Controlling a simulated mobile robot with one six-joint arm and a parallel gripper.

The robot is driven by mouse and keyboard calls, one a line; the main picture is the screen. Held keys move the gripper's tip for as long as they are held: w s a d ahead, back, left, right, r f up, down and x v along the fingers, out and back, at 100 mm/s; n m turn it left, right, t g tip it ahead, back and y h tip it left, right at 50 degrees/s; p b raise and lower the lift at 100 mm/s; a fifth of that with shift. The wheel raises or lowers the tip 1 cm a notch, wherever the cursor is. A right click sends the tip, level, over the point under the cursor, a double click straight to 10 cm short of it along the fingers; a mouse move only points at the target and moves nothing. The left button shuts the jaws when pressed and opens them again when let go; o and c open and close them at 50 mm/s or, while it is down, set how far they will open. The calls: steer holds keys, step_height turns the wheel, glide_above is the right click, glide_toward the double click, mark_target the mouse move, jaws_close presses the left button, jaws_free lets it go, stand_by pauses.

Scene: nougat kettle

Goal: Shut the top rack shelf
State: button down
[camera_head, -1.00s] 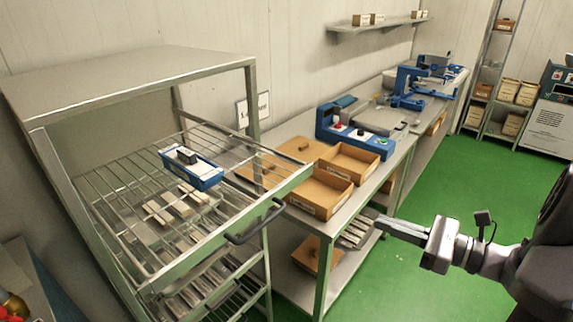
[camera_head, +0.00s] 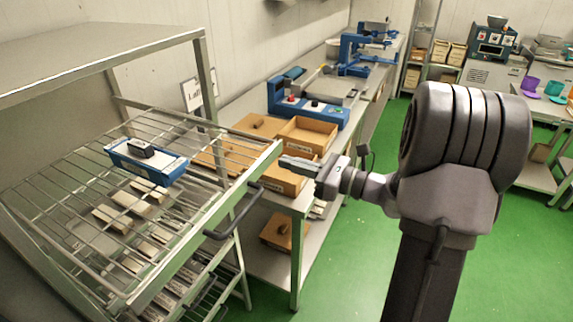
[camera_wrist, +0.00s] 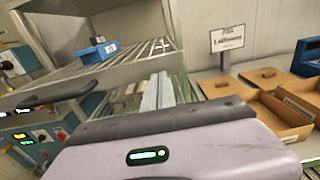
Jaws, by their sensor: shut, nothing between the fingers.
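The top rack shelf (camera_head: 75,205) is a wire grid pulled out from the metal rack (camera_head: 100,52). Its front bar carries a dark handle (camera_head: 234,212). The shelf also shows in the wrist view (camera_wrist: 120,62), with the handle (camera_wrist: 45,96) at left. A blue box (camera_head: 148,160) with a dark top piece sits on the shelf; it also shows in the wrist view (camera_wrist: 97,50). My gripper (camera_head: 284,161) is shut and empty, beside the shelf's right front corner in the picture. It looks apart from the handle. In the wrist view its fingers (camera_wrist: 158,92) point toward the rack.
A lower shelf with pale bars (camera_head: 145,200) lies under the top one. A worktable beside the rack holds cardboard trays (camera_head: 306,135) and a blue device (camera_head: 308,105). A sign (camera_head: 192,93) stands behind. Green floor (camera_head: 345,260) is clear in front.

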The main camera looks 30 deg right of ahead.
mark_target(210, 137)
steer(key=shift+w+a, duration=0.35)
steer(key=shift+w, duration=0.15)
steer(key=shift+w, duration=0.1)
steer(key=shift+w+a+r, duration=0.1)
steer(key=shift+w+a, duration=0.1)
steer(key=p+x, duration=0.3)
steer(key=x, duration=1.8)
steer(key=shift+w+a, duration=0.2)
steer(key=shift+a, duration=0.05)
steer(key=shift+w+a, duration=0.1)
steer(key=shift+p, duration=0.3)
steer(key=shift+r, duration=0.2)
